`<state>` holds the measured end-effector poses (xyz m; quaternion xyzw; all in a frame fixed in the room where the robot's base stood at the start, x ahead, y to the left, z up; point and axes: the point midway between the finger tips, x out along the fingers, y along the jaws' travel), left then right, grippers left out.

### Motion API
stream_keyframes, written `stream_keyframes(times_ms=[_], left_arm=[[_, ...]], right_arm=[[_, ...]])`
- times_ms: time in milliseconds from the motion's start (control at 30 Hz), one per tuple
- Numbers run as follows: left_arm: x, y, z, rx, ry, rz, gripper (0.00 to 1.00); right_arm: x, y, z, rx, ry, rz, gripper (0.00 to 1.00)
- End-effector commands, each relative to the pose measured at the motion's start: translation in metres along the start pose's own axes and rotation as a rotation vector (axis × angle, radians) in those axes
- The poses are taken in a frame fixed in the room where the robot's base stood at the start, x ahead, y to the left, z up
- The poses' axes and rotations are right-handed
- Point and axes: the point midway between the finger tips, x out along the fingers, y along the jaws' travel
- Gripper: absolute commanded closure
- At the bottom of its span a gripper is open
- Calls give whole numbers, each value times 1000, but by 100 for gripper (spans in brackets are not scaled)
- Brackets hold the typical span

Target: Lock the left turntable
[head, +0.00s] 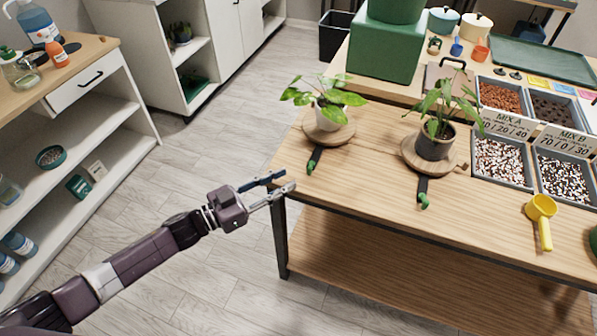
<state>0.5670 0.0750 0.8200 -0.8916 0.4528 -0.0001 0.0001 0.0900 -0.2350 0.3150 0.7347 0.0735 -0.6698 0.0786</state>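The left turntable (343,135) is a round wooden disc on the left part of the workbench. A leafy plant in a white pot (328,120) stands on it. A black lever with a green tip (312,165) sticks out from under its front edge, toward the bench's front. My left gripper (289,180) is open and empty, with two fingers apart. It is at the bench's front left corner, to the left of and nearer than the lever, and does not appear to touch it. My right gripper is out of view.
A second turntable (409,156) with a plant in a dark pot (434,145) and a similar green-tipped lever (424,200) stands to the right. Trays of mix (501,162) and a yellow scoop (542,208) lie farther right. The bench top between the levers is clear.

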Motion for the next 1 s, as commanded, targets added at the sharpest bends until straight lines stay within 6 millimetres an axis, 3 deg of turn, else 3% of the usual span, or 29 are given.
stream_keyframes(times_ms=[100,300,1000], left_arm=[[-20,0,1,-2,-1,0,73],[-34,0,0,0,0,0,73],[-34,0,0,0,0,-1,73]], right_arm=[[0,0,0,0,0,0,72],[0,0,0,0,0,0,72],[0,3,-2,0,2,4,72]])
